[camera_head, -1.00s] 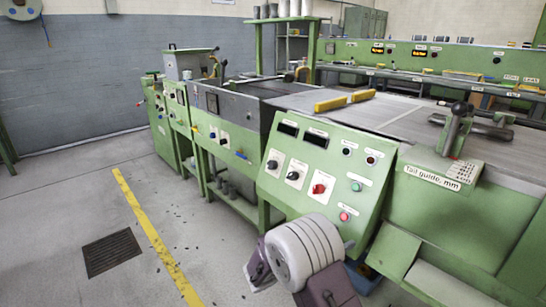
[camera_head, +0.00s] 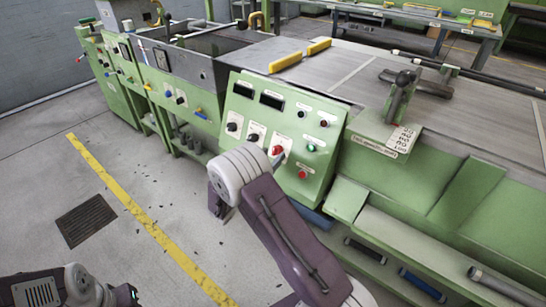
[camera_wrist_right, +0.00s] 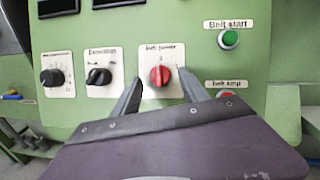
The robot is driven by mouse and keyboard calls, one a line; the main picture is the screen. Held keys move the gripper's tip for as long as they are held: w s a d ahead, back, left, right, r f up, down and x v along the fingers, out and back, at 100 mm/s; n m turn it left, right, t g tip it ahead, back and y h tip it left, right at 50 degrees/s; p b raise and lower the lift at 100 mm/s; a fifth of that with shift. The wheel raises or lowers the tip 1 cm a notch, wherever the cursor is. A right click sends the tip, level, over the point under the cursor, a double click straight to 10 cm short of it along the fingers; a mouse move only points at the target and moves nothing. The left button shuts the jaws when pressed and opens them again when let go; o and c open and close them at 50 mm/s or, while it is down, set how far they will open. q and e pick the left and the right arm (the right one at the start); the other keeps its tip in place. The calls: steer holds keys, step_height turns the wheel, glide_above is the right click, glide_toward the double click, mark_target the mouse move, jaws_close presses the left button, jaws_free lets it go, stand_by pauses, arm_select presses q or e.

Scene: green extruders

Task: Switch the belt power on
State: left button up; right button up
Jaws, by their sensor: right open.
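The belt power knob (camera_wrist_right: 159,75) is a red rotary switch on a white plate in the right wrist view, its grip roughly upright. It also shows in the head view (camera_head: 277,151) on the sloped green control panel (camera_head: 318,183), beside my right arm. My right gripper (camera_wrist_right: 160,92) is open, with one finger on each side of the red knob's lower part. Nothing is held, and I cannot tell whether the fingers touch the panel. In the head view my own arm largely hides this gripper.
Two black knobs (camera_wrist_right: 98,76) (camera_wrist_right: 52,77) sit left of the red one. Yellow blocks (camera_head: 286,62) lie on the machine top.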

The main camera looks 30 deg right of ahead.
steer(key=shift+x, duration=0.8)
jaws_close()
steer(key=shift+m, duration=0.3)
steer(key=shift+a+f+m+g+h+b, duration=0.1)
steer(key=shift+m+g+h+b, duration=0.2)
steer(key=shift+m+g+b, duration=0.65)
steer(key=m, duration=0.4)
steer(key=shift+w+g+h, duration=0.15)
steer(key=shift+g+h, duration=0.2)
steer(key=shift+h, duration=0.05)
steer(key=m+g+b, duration=0.1)
steer(key=m+g, duration=0.1)
steer(key=m, duration=0.2)
steer(key=shift+w+m, duration=0.1)
steer(key=shift+m, duration=0.15)
steer(key=shift+w+m+g, duration=0.1)
steer(key=shift+m+g, duration=0.8)
steer(key=shift+m, duration=1.5)
